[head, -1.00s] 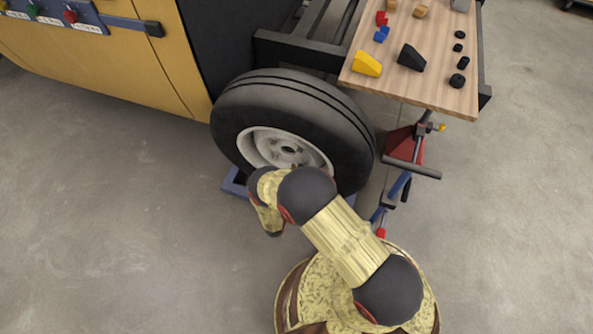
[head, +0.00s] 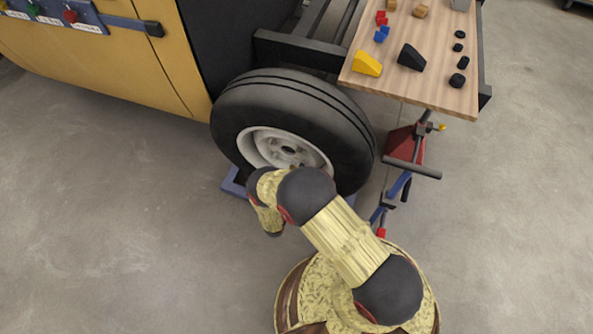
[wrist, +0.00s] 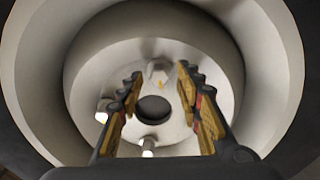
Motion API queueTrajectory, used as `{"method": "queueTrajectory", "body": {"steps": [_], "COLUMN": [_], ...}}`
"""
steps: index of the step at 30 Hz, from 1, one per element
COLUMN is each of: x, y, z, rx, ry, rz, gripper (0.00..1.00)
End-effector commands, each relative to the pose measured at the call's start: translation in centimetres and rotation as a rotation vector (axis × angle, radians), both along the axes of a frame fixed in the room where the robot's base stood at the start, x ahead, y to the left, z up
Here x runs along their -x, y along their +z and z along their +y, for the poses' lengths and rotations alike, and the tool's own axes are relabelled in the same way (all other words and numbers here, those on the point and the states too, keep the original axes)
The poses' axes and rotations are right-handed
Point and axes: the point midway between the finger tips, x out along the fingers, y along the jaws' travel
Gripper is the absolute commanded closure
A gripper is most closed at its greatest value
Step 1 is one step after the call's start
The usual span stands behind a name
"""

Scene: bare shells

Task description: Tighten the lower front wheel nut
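The wheel (head: 235,125) has a black tyre and a pale rim, and stands beside the yellow vehicle body. The wrist view looks into its pale rim (wrist: 255,60), with a dark round hole at the hub centre. A pale nut (wrist: 158,73) with a small orange mark sits above the hole in that view. Other bright nuts show at the left (wrist: 102,112) and below (wrist: 148,146). My gripper (wrist: 160,74) is open, its fingertips apart on either side of the marked nut; I cannot tell whether they touch it. In the head view my arm hides the gripper.
A wooden board (head: 440,90) with wedges and small blocks lies above and right of the wheel. A red stand with a dark bar (head: 412,168) is close to my arm's right. A blue base (head: 232,185) shows under the tyre. The floor at left is clear.

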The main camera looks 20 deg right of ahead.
Motion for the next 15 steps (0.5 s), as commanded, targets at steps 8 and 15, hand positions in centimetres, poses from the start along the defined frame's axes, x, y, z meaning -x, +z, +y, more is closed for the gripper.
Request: {"method": "queueTrajectory", "body": {"steps": [8, 15], "x": [3.2, 6.7], "y": [-0.1, 0.0], "z": [2.5, 5.1], "rx": [0.002, 0.000], "ry": [0.007, 0.006], "rz": [0.003, 0.001], "gripper": [0.65, 0.65]}}
